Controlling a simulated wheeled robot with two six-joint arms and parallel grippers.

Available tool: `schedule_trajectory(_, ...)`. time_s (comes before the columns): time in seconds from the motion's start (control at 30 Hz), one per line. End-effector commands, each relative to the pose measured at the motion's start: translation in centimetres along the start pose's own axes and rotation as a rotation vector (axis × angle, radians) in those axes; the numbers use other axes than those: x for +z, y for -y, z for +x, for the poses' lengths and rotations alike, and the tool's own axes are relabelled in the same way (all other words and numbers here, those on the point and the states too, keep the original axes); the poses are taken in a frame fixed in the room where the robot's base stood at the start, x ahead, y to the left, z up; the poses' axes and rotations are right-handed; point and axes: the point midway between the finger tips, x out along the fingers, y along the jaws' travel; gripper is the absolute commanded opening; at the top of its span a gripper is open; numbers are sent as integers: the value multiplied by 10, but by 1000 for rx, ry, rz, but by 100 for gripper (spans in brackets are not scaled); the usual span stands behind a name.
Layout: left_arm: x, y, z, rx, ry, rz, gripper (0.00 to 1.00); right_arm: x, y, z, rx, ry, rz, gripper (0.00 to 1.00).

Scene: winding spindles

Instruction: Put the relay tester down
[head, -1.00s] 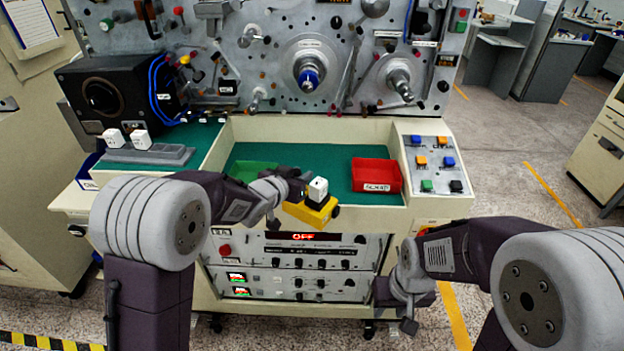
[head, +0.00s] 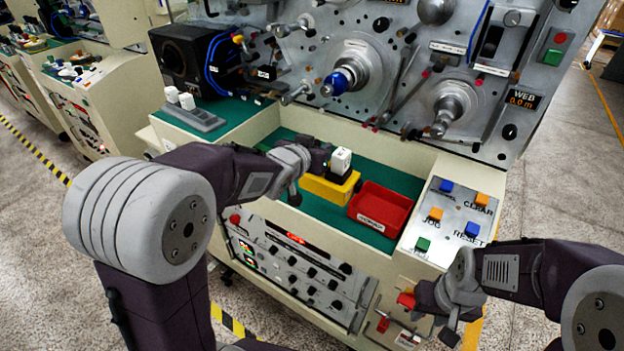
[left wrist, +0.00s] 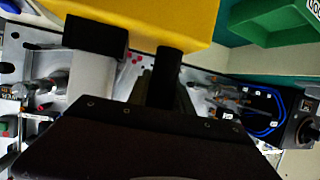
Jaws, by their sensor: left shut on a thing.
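The relay tester looks to be the yellow box (head: 328,189), with a white block (head: 341,161) standing on it. My left gripper (head: 322,160) is shut on it. In the head view it shows over the green recessed tray, just left of the red bin (head: 380,208); I cannot tell whether it touches the tray floor. In the left wrist view its yellow body (left wrist: 150,15) fills the top, past the dark fingers. My right gripper (head: 440,305) is low at the front right of the console, and its fingers are too unclear to read.
A green bin (left wrist: 272,20) shows in the left wrist view. A button panel (head: 450,222) is right of the tray. A grey rack (head: 192,118) with white blocks and a black speaker box (head: 190,58) are at the left. The spindle panel (head: 420,60) rises behind.

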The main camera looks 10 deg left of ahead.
Motion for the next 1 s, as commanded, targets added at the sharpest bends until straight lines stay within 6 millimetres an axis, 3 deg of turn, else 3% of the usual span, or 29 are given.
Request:
schedule_trajectory(0.5, 30, 79, 83, 2, -2, -2, 0, -2, 0, -20, 0, 0, 0, 36)
schedule_trajectory(0.77, 38, 85, 90, 3, -2, -1, 0, -2, 0, -19, 0, 0, 0, 36)
schedule_trajectory(1.0, 72, 84, 104, 3, -1, -1, 0, -2, 0, -14, 0, 0, 0, 36)
